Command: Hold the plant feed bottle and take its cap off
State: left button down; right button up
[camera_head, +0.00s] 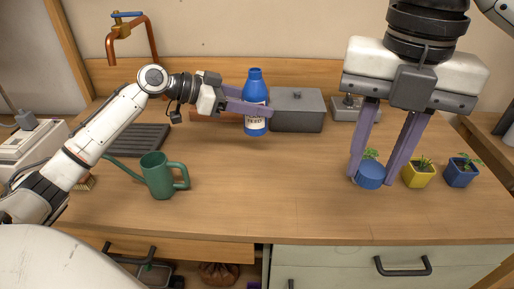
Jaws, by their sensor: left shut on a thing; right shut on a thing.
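The plant feed bottle (254,98) is blue with a white label and stands upright, slightly above or at the table. My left gripper (258,108) is shut around its body from the left.
A green watering can (160,175) stands at front left. A grey box (297,110) is right behind the bottle. A yellow pot (418,174) and a blue pot (461,173) stand right of my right gripper. The table's middle front is clear.

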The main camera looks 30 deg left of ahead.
aim_at(256, 133)
pick_arm(q)
notch_tip(256, 133, down, 8)
jog(key=shift+f, duration=0.25)
jog(key=shift+f, duration=0.2)
jog(key=c, duration=0.9)
grip_release()
